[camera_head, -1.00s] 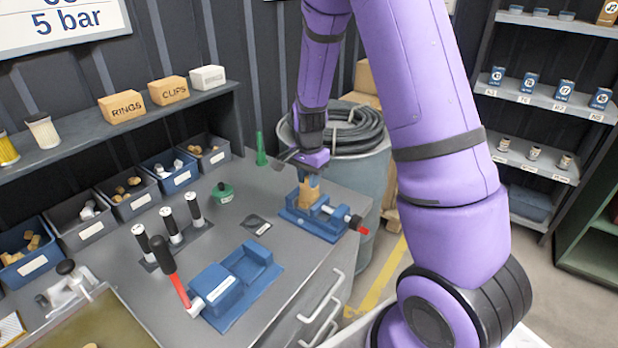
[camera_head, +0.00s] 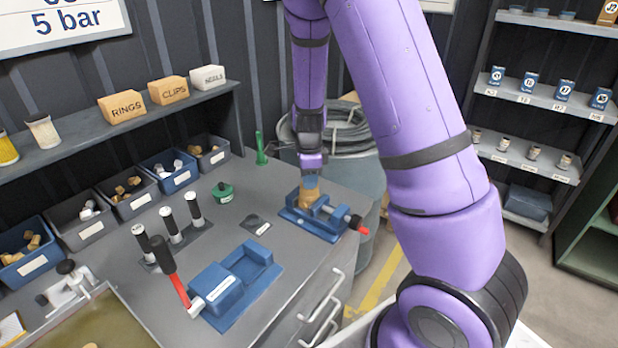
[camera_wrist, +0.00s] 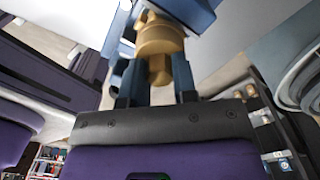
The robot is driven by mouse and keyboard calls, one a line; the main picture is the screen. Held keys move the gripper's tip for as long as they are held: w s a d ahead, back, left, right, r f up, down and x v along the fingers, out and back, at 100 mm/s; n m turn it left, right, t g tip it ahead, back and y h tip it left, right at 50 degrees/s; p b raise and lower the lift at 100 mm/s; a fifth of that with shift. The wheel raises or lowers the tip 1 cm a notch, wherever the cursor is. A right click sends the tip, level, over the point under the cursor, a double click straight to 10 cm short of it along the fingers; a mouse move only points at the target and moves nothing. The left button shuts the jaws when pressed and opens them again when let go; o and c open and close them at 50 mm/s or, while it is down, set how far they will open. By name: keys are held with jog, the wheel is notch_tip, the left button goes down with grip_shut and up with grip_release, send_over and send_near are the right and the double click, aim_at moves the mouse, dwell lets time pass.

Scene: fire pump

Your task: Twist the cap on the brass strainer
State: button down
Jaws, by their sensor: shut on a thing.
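The brass strainer (camera_head: 306,198) stands in a blue vise (camera_head: 325,228) with a red-tipped handle, at the far right of the bench. My gripper (camera_head: 311,181) points down at it from above. In the wrist view the strainer's round brass body (camera_wrist: 160,38) lies beyond the fingers, beside the blue vise (camera_wrist: 190,12). The narrower brass cap (camera_wrist: 160,70) sits between the two dark blue fingers of my gripper (camera_wrist: 158,82), which are shut on it. In the head view the fingers and wrist hide the cap.
A green lidded pot (camera_head: 223,191), a black pad (camera_head: 256,225) and a green cone (camera_head: 261,149) stand left of the vise. A blue clamp block (camera_head: 228,285) with a red lever is nearer. A drum with coiled hose (camera_head: 350,140) stands behind the bench.

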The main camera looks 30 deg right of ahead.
dwell(0.3)
jog(key=m, duration=0.6)
jog(key=c, duration=0.6)
grip_release()
jog(key=shift+r, duration=3.5)
